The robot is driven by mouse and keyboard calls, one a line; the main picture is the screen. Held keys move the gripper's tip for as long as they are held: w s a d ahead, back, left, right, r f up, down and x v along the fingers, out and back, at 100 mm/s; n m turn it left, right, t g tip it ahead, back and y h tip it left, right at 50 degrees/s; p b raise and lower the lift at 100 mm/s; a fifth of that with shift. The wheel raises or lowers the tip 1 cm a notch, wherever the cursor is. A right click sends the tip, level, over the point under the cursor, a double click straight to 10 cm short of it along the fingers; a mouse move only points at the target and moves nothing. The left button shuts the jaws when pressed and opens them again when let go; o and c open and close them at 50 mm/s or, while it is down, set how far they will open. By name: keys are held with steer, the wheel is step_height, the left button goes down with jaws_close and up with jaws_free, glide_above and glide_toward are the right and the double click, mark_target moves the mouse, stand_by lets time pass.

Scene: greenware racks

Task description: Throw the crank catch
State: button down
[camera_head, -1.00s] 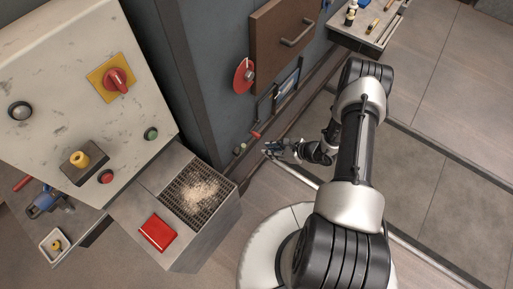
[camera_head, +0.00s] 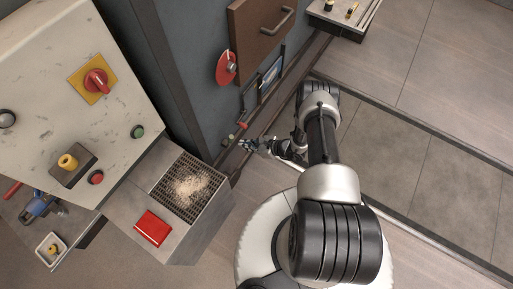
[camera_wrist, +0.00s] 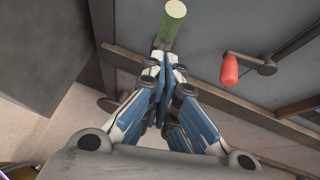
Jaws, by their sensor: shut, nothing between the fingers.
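A small crank with a red handle (camera_wrist: 230,70) on a grey arm and round pivot sits on the dark wall, right of my fingertips in the wrist view. The red handle also shows low on the wall in the head view (camera_head: 242,125). A green cylindrical handle (camera_wrist: 174,20) stands just beyond my fingertips; it is small in the head view (camera_head: 231,138). My gripper (camera_wrist: 165,62) is shut and empty, its tips close to the green handle; I cannot tell whether they touch. In the head view my gripper (camera_head: 247,146) is beside both handles.
A brown drawer front (camera_head: 262,28) and red disc (camera_head: 226,68) are on the wall above. A control cabinet (camera_head: 50,95) and a grated bin (camera_head: 158,185) stand left. A tray (camera_head: 345,20) is at the top. Open floor (camera_head: 430,110) lies right.

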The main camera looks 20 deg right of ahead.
mark_target(230, 141)
steer(key=shift+w+a+r, duration=0.35)
steer(key=shift+w+a, duration=0.35)
steer(key=shift+a, duration=0.1)
steer(key=shift+w+a+r+g+h+b, duration=0.35)
steer(key=shift+w+a+r, duration=0.4)
steer(key=shift+w, duration=0.25)
steer(key=shift+d, duration=0.1)
